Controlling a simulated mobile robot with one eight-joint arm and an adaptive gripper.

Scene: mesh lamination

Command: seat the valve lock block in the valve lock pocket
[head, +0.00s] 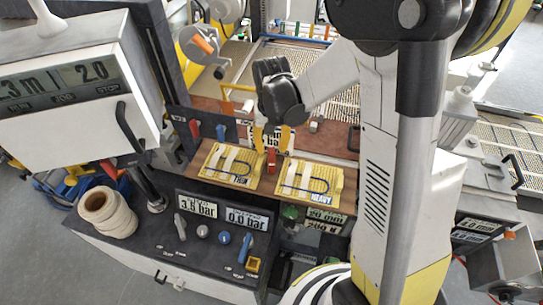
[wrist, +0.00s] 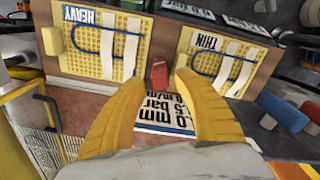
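A small red block (head: 271,160), which I take for the valve lock block, stands between the THIN and HEAVY boards. In the wrist view the red block (wrist: 158,75) appears between my fingertips, with gaps on both sides. My gripper (head: 272,146) points down over it, its yellow fingers apart and empty. Its open fingers also show in the wrist view (wrist: 157,80). A small yellow square frame (head: 253,264) with a dark middle sits at the console's front right, near a blue lever (head: 243,248). It may be the valve lock pocket; I cannot be sure.
The yellow THIN board (head: 229,169) and HEAVY board (head: 312,180) flank the block closely. A spool (head: 106,214) stands at left. Red and blue levers (head: 194,128) rise behind the THIN board.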

